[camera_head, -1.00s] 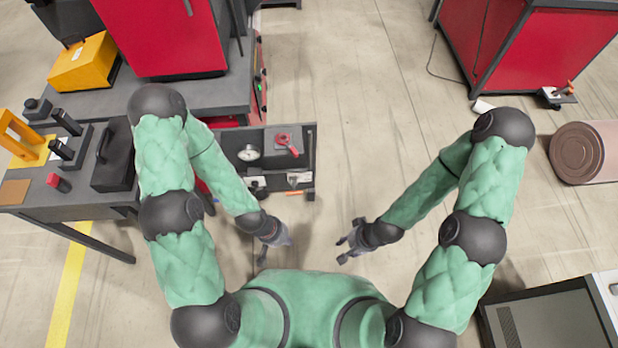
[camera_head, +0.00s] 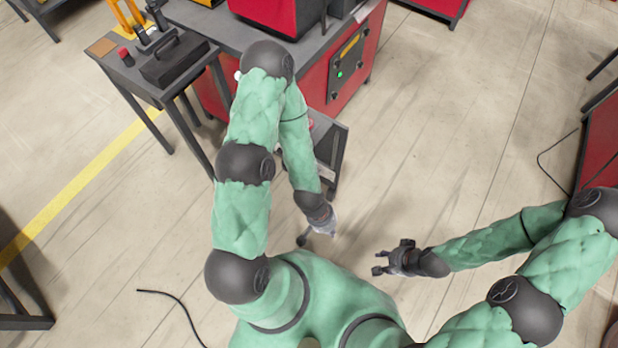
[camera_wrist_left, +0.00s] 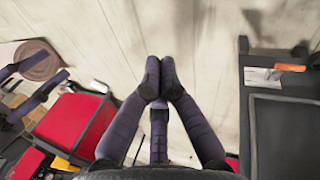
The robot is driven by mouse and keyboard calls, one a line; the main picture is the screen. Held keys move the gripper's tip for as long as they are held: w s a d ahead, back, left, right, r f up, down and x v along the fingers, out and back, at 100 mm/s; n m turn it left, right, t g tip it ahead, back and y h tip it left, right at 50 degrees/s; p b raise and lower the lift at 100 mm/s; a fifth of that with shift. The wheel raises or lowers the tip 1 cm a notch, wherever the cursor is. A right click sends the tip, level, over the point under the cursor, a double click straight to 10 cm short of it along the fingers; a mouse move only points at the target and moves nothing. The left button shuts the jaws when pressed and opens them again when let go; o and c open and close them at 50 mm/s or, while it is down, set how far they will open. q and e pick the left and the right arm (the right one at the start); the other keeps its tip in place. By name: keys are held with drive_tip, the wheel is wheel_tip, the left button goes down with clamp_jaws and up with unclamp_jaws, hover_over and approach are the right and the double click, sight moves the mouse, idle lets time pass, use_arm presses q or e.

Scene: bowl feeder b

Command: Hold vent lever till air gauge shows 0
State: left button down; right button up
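The vent lever and the air gauge cannot be made out now. In the head view my left arm covers most of the low grey panel (camera_head: 336,150), and only a bit of red shows at its edge. My left gripper (camera_head: 320,236) hangs over the floor in front of that panel, apart from it. In the left wrist view its fingertips (camera_wrist_left: 161,78) are together with nothing between them. My right gripper (camera_head: 379,262) is open and empty over bare floor, to the right of the left one.
A red-sided bench (camera_head: 347,60) with a green-lit control panel stands behind the grey panel. A side table (camera_head: 165,75) holds a black case at the upper left. In the left wrist view a grey surface (camera_wrist_left: 247,110) with an orange-handled item lies right.

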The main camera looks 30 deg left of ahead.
use_arm(q)
drive_tip(key=shift+a, duration=0.1)
use_arm(e)
drive_tip(key=shift+a, duration=0.1)
drive_tip(key=shift+o, duration=0.7)
use_arm(q)
drive_tip(key=w+a+f+m+t+y, duration=0.1)
drive_tip(key=w+a+f+t, duration=0.4)
drive_tip(key=w+a+f, duration=0.75)
drive_tip(key=w+a+f+m+t+y, duration=0.1)
drive_tip(key=w+a+t, duration=0.1)
drive_tip(key=a, duration=0.3)
drive_tip(key=w+a+f+m+t+y+b, duration=0.1)
drive_tip(key=w+a+t, duration=0.1)
drive_tip(key=a, duration=0.4)
drive_tip(key=shift+w+a+f+t, duration=0.3)
drive_tip(key=shift+w+f+t, duration=0.1)
drive_tip(key=shift+t, duration=0.1)
use_arm(e)
drive_tip(key=shift+f, duration=0.5)
use_arm(q)
drive_tip(key=shift+w, duration=0.1)
use_arm(e)
drive_tip(key=shift+f, duration=0.1)
